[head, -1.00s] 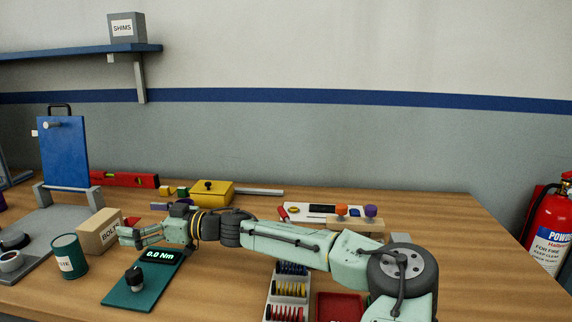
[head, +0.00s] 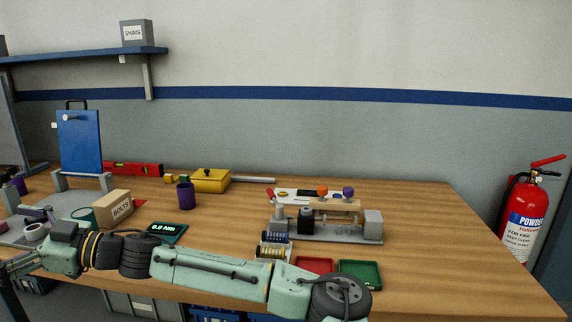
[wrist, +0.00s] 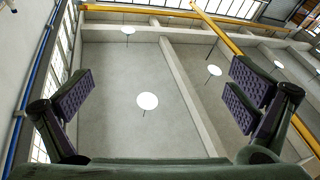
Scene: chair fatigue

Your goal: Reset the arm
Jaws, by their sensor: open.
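My arm lies low across the front of the workbench in the head view, its wrist at the lower left. My gripper (head: 12,266) is at the left edge of the head view, partly cut off, in front of the bench edge. In the wrist view my gripper (wrist: 158,103) is open, with its two purple-padded fingers wide apart and nothing between them. The wrist camera looks up at the ceiling with its round white lamps.
The wooden bench (head: 420,250) holds a BOLTS box (head: 115,207), a purple cup (head: 186,196), a torque display (head: 166,232), a grey fixture (head: 335,229), red (head: 314,264) and green (head: 360,272) trays. A blue panel (head: 80,142) stands at left. A fire extinguisher (head: 526,215) is at right.

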